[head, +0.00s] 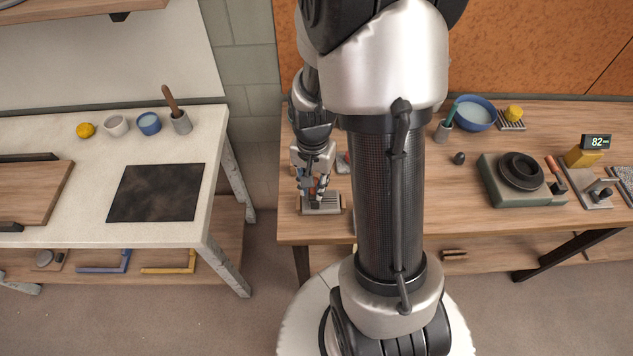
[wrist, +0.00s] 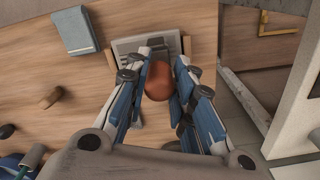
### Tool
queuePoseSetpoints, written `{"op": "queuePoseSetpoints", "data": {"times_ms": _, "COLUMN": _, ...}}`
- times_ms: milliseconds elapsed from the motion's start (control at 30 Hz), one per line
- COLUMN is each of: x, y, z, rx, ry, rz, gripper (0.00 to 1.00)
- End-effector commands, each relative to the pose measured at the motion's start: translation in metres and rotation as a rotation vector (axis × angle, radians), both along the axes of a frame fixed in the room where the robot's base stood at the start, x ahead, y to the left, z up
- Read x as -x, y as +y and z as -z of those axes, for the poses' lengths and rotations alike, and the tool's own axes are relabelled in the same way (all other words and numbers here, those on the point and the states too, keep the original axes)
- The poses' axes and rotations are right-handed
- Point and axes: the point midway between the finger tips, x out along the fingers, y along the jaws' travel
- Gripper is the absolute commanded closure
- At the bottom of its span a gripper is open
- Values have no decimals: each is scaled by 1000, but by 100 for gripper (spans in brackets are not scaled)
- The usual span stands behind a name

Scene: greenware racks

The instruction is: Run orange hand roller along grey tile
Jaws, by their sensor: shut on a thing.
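My gripper (head: 314,190) is over the left end of the right-hand wooden bench, pointing down. In the wrist view my gripper (wrist: 160,88) has its blue-padded fingers shut on the orange hand roller (wrist: 158,78), whose rounded orange handle shows between them. The roller's far end is hard to make out. The grey tile (wrist: 127,46) lies just beyond the fingertips, between wooden side strips, and is partly hidden by the fingers. In the head view the grey tile (head: 322,209) shows below the gripper. I cannot tell whether the roller touches it.
A blue-grey block (wrist: 75,30) and a brown knob-like thing (wrist: 50,97) lie left of the tile in the wrist view. A blue bowl (head: 475,113) and a banding wheel (head: 521,171) stand farther right. A gap separates the pale left table (head: 80,130) from this bench.

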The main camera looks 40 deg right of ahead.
Motion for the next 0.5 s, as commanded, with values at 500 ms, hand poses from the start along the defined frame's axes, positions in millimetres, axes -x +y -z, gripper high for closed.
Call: {"op": "queuePoseSetpoints", "data": {"times_ms": 500, "x": -3, "y": 7, "z": 0, "rx": -1, "ry": 3, "rz": 0, "gripper": 96}}
